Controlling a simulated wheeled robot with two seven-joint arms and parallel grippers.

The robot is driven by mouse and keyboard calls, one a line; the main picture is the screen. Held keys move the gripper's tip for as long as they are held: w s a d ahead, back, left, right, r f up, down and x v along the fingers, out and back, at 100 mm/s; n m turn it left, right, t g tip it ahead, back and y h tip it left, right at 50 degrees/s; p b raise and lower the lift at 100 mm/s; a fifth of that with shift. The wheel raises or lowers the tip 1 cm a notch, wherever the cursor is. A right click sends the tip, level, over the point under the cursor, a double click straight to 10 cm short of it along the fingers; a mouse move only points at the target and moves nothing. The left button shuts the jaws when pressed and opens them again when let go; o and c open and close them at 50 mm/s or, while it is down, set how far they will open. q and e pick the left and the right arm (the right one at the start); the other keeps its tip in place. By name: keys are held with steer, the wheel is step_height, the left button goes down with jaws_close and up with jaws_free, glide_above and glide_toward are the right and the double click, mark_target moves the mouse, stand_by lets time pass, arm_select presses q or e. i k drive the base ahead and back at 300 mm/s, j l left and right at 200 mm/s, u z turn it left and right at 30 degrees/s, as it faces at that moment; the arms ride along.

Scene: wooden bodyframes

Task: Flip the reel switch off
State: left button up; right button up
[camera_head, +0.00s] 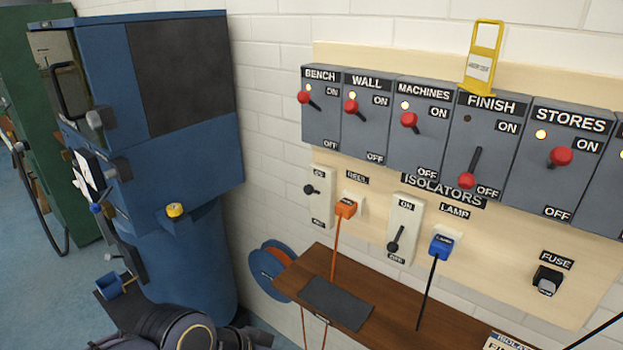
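The reel switch (320,206) is a narrow cream plate on the wall board, marked ON at the top and OFF at the bottom. Its black lever (310,189) has its knob toward the ON end. The REEL label (357,177) and an orange plug (346,208) with an orange cable are just to its right. No gripper is in view. Dark rounded links of my own arm (190,330) show at the bottom left, well below and left of the switch.
The lamp switch (405,230) has its lever down toward OFF, beside a blue plug (441,246). Grey isolator boxes (415,140) with red knobs line the board above. A brown shelf (390,325) juts out below. A blue machine (185,150) stands left.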

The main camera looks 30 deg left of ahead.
mark_target(309, 189)
steer(key=u, duration=1.1)
steer(key=i+j, duration=0.1)
